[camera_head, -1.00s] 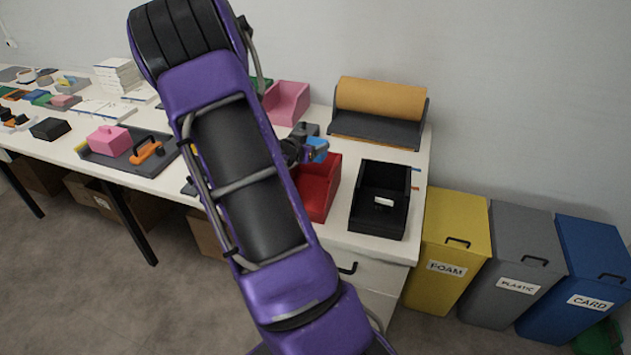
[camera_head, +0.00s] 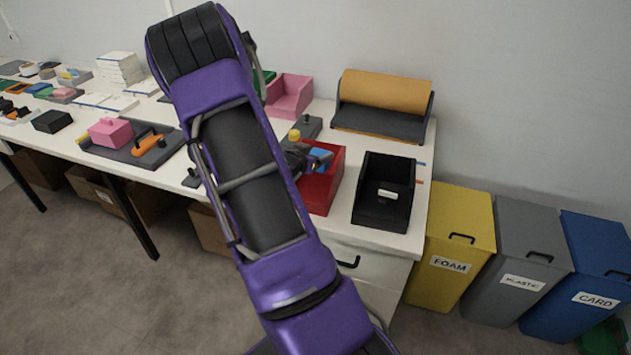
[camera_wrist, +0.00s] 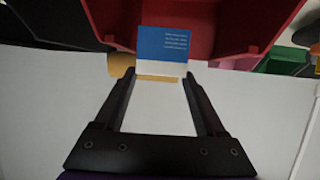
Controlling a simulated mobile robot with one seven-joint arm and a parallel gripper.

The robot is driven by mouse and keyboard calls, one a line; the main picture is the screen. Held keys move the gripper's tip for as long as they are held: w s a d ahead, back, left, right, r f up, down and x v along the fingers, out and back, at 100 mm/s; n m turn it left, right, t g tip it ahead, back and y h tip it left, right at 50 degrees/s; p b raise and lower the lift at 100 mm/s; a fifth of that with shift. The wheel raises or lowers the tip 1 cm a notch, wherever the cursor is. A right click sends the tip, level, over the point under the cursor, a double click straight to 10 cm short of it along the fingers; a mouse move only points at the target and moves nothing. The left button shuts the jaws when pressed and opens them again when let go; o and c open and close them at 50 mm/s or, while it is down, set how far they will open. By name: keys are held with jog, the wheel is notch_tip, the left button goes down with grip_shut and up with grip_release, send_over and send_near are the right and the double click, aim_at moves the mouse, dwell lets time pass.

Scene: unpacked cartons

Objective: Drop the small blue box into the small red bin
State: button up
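The small blue box (camera_wrist: 165,45) has a blue face with white print and a white lower part. It sits between the fingertips of my gripper (camera_wrist: 160,76), which is shut on it. In the head view the blue box (camera_head: 320,157) shows at the end of my gripper (camera_head: 313,160), over the back part of the small red bin (camera_head: 326,190). The red bin (camera_wrist: 215,30) also fills the top of the wrist view, beyond the box. My arm hides the bin's left side in the head view. I cannot tell how high the box is above the bin.
A black bin (camera_head: 384,205) stands right of the red bin. A pink bin (camera_head: 290,97) and a roll of brown paper (camera_head: 384,93) in a dark holder stand behind. A grey object with a yellow knob (camera_head: 296,134) is just behind my gripper. Yellow, grey and blue waste bins stand at the right.

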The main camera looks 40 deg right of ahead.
jog(key=o, duration=0.4)
jog(key=shift+c, duration=0.2)
jog(key=shift+a, duration=0.1)
jog(key=p+v, duration=0.2)
jog(key=v, duration=1.5)
jog(key=shift+r, duration=0.1)
